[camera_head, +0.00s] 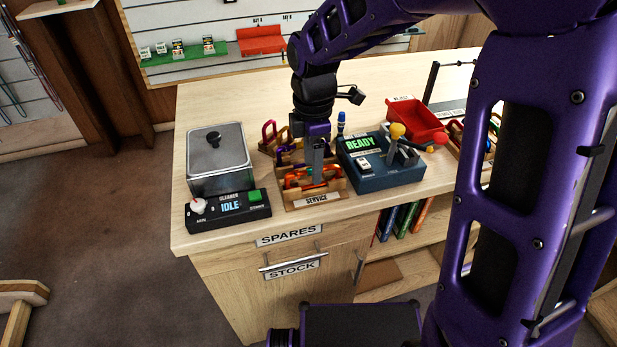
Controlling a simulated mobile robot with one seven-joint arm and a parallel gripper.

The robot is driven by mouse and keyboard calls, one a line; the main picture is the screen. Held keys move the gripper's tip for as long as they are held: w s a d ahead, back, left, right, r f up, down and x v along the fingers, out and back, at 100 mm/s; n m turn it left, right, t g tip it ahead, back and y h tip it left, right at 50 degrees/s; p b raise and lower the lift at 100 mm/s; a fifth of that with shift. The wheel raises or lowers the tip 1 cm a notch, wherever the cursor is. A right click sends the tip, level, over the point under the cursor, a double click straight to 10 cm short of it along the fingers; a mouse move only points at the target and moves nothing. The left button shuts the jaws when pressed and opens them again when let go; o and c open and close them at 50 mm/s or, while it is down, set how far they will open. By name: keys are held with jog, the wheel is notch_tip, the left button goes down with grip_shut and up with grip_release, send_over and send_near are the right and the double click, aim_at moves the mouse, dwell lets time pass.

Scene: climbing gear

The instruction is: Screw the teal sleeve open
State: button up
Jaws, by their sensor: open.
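My gripper (318,176) points down over the wooden tray labelled SERVICE (317,201) and is open. Its fingers reach in among several orange and red carabiners (297,180). I cannot tell whether a finger touches one of them. I cannot make out a teal sleeve; it may be too small to see or hidden behind the fingers and tray walls.
Left of the tray stand a cleaner panel reading IDLE (230,208) and a lidded metal tank (218,160). Right of it stands a dark box reading READY (382,168) with a yellow-knobbed lever (397,133). A red bin (417,122) lies behind. The back-left counter (235,105) is clear.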

jog(key=shift+s+d, duration=0.2)
jog(key=shift+s, duration=0.5)
jog(key=shift+f, duration=0.15)
jog(key=shift+f+b, duration=0.8)
jog(key=shift+f, duration=0.45)
jog(key=shift+w+a+p, duration=0.2)
jog(key=shift+w+p, duration=0.1)
jog(key=shift+w, duration=0.45)
